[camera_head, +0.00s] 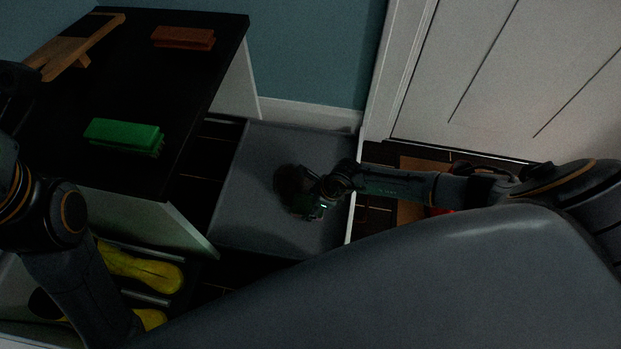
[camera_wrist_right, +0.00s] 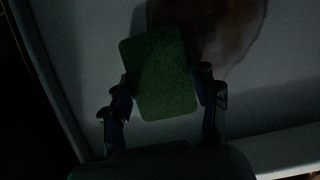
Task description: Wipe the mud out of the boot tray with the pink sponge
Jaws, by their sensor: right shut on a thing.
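The grey boot tray (camera_head: 238,200) lies on the floor beside the dark-topped bench. A dark brown mud patch (camera_head: 288,180) is near its middle; the mud also shows at the top of the right wrist view (camera_wrist_right: 235,25). My right gripper (camera_head: 312,205) is over the tray, next to the mud. In the right wrist view my right gripper (camera_wrist_right: 162,98) is shut on the sponge (camera_wrist_right: 158,75), whose visible face is green; no pink shows. The sponge overlaps the mud's edge in that view; I cannot tell whether it touches the tray. My left gripper is not in view.
The bench (camera_head: 170,110) bears a green brush (camera_head: 125,135), a reddish-brown brush (camera_head: 183,38) and a wooden piece (camera_head: 80,45). A white door (camera_head: 500,80) and a blue wall (camera_head: 310,50) stand behind.

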